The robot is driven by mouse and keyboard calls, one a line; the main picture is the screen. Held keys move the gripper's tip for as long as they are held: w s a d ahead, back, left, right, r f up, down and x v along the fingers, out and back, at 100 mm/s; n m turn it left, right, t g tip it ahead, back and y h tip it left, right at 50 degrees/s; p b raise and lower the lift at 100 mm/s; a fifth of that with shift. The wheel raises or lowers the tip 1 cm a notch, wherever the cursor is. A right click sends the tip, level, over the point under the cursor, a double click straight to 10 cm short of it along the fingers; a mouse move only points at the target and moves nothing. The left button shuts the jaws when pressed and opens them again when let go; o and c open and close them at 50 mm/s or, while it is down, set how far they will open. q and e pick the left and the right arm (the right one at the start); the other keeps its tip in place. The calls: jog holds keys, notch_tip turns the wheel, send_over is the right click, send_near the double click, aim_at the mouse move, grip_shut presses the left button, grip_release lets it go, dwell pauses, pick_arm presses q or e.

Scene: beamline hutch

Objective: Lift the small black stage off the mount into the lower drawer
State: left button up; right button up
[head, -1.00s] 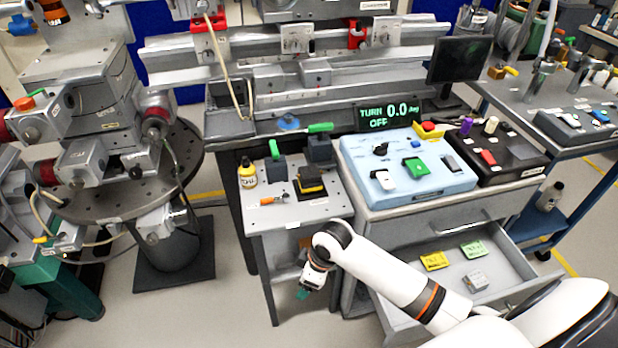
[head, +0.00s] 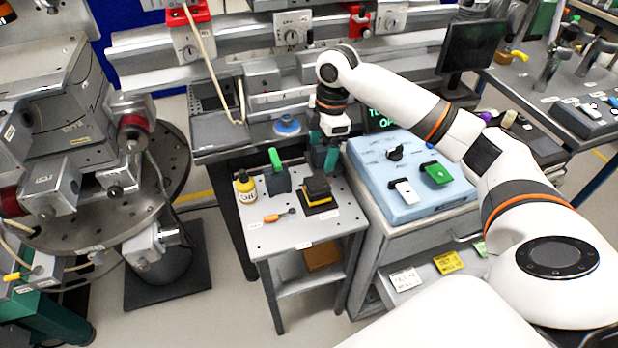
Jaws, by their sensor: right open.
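On the small side table, a black block with a yellow band (head: 318,189) sits on a flat black pad. Behind it are two dark grey blocks: the left one (head: 278,180) has a green handle, and the right one (head: 317,159) is mostly hidden by my right gripper. I cannot tell for sure which is the stage. My right gripper (head: 323,158) points down at the right block, open, its teal fingers beside it; contact is unclear. The open lower drawer (head: 408,302) is partly hidden by my right arm. My left gripper is out of view.
A yellow bottle (head: 245,189) and an orange-handled screwdriver (head: 277,216) are on the side table (head: 300,233). The blue control box (head: 378,190) stands close on the right. White and yellow cards (head: 447,262) lie in the drawer. A steel rail (head: 250,45) runs behind.

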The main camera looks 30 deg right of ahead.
send_over(317, 182)
jog(key=f, duration=0.5)
jog(key=shift+s+d, duration=0.2)
jog(key=shift+d, duration=0.2)
jog(key=shift+f, duration=0.35)
jog(key=shift+w+a+f, duration=0.1)
jog(key=shift+a+f, duration=0.1)
jog(key=shift+f, duration=1.15)
jog(key=shift+w+a+f, duration=0.1)
jog(key=shift+a+f, duration=0.05)
jog(key=shift+f, duration=1.2)
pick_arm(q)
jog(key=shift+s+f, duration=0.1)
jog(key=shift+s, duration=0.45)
pick_arm(e)
jog(key=shift+r, duration=0.1)
jog(key=c, duration=1.3)
